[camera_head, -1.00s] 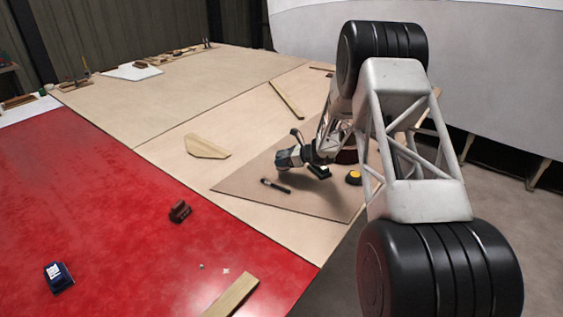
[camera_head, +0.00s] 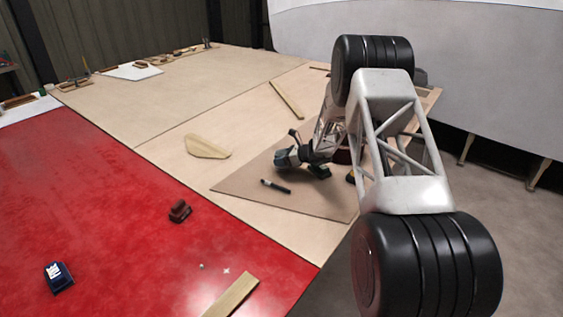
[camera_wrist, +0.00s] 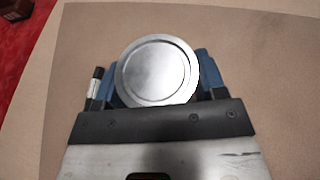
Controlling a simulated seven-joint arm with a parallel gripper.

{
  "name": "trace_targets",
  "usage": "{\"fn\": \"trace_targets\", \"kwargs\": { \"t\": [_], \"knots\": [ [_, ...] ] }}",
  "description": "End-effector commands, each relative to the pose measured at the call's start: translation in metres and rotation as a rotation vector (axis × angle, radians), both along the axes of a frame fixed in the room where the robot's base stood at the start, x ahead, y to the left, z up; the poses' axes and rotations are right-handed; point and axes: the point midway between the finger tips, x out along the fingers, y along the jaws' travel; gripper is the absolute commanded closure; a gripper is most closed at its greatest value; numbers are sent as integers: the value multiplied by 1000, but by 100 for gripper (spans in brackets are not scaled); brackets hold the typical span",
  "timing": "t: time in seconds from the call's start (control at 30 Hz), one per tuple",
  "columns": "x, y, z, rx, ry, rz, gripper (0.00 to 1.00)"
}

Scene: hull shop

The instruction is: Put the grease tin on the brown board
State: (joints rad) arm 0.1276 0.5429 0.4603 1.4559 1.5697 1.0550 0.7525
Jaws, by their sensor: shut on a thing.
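The grease tin (camera_wrist: 156,72) is a round tin with a bright metal lid, seen from above in the wrist view. My gripper (camera_wrist: 157,82) is shut on it, with a blue finger on each side. The brown board (camera_head: 240,188) lies flat on the pale panel in the head view. Its bare surface (camera_wrist: 75,60) fills most of the wrist view around the tin. The tin is above the board's area; I cannot tell whether it touches it. In the head view the tin is not clearly seen behind my wrist.
A dark marker-like tool (camera_head: 276,186) lies on the board, close left of my gripper. A wooden offcut (camera_head: 207,146) and a strip (camera_head: 286,98) lie beyond.

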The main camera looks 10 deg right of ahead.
Motion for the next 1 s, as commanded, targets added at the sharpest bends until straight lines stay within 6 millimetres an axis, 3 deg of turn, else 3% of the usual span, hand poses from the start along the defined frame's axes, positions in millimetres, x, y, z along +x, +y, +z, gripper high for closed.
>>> {"fn": "trace_targets", "kwargs": {
  "t": [0.2,0.63,0.67,0.7,0.8,1.0],
  "knots": [
    [0,0,-15,0,-2,-1,68],
    [0,0,-19,0,-2,-1,68],
    [0,0,-19,1,-1,-1,32],
    [0,0,-19,1,-1,-1,26],
    [0,0,-19,1,-1,-1,11],
    [0,0,-19,0,-2,-1,10]
  ]
}}
